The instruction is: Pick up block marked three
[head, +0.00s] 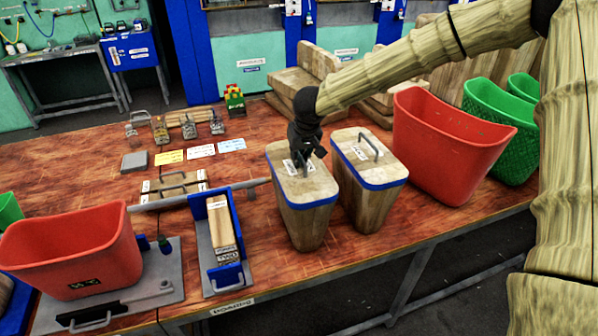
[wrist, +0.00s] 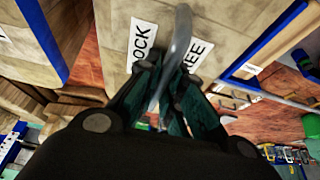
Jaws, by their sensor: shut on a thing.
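The block marked three (head: 308,215) is a tall tapered wooden block with a blue band around its top edge, right of the middle of the table in the head view. In the wrist view its wooden top (wrist: 232,28) shows white labels reading "OCK" and "REE" on either side of a grey metal handle (wrist: 181,38). My gripper (head: 304,158) is over the block's top. In the wrist view its fingers (wrist: 160,88) are closed around the handle. The block looks upright; I cannot tell whether its bottom touches the table.
A similar block (head: 368,195) with its own handle stands close on the right. Beyond it are a red bin (head: 450,145) and a green bin (head: 500,130). A blue press holder (head: 222,240) with stacked wooden pieces stands left. Another red bin (head: 75,250) is at far left.

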